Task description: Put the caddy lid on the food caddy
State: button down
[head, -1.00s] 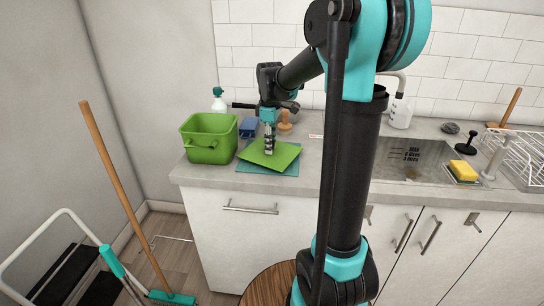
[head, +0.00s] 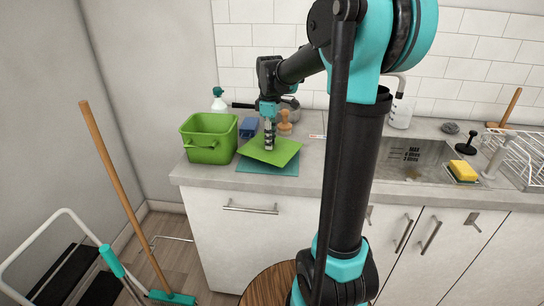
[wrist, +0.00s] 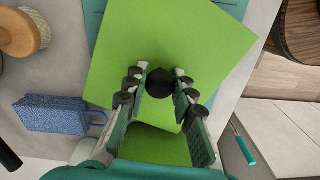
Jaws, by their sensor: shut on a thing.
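The caddy lid (head: 285,151) is a flat light-green square above a teal mat (head: 268,168) on the counter. It looks slightly tilted and raised off the mat. My gripper (head: 269,147) points down and is shut on the lid's dark round knob. In the wrist view the lid (wrist: 205,45) fills the middle, with the knob (wrist: 160,82) between my fingertips (wrist: 160,85). The green food caddy (head: 208,157) stands open to the left of the lid on the counter, with a handle on its front. Part of it (wrist: 155,145) shows below my fingers in the wrist view.
A blue thing (head: 249,127) and a wooden brush (head: 285,123) stand behind the lid. A spray bottle (head: 219,100) is behind the caddy. A sink (head: 405,165) with a yellow sponge (head: 463,171) beside it lies to the right. A broom (head: 120,190) leans at the left.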

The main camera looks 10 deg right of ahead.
jog(key=shift+r, duration=0.15)
jog(key=shift+r, duration=2.4)
